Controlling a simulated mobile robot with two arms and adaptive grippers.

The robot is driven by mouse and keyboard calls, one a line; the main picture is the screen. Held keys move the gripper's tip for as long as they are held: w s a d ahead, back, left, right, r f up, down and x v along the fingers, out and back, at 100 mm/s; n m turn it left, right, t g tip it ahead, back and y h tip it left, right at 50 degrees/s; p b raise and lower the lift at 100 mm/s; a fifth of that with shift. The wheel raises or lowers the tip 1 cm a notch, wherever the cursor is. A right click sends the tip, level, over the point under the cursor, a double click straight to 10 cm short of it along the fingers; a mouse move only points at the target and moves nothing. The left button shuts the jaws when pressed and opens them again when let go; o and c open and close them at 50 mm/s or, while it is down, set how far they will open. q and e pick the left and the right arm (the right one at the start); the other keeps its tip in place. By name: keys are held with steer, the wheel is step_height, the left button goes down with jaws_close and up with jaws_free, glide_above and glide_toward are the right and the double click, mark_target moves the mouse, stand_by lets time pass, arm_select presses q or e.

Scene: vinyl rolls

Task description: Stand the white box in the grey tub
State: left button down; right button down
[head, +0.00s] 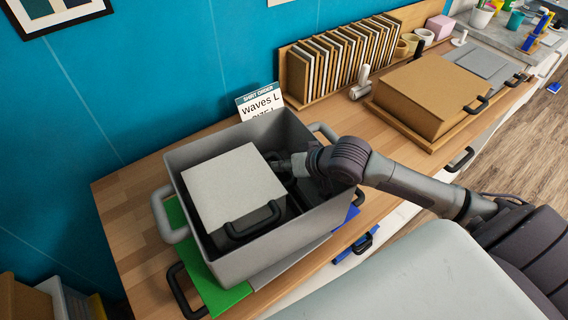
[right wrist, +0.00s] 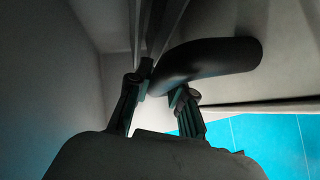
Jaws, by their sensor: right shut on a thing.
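The white box (head: 232,183) is inside the grey tub (head: 268,252), toward its left side, with its pale top face up near rim level. A black handle (head: 252,222) shows on its near side. My right gripper (head: 284,166) reaches into the tub from the right and is at the box's right side. In the right wrist view, its fingers (right wrist: 160,92) are shut on a black handle (right wrist: 215,62). Whether the box touches the tub floor is hidden. My left gripper is not in view.
A green board (head: 178,215) and a blue one lie under the tub on the wooden counter (head: 120,200). A sign (head: 262,102) stands behind the tub. A brown box (head: 432,92) and a rack of boards (head: 340,55) are further right. The tub's right part holds my gripper.

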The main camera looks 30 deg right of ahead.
steer(key=shift+f+p, duration=0.1)
steer(key=shift+p, duration=0.3)
jaws_free()
steer(key=shift+f, duration=0.1)
stand_by(0.5)
stand_by(0.4)
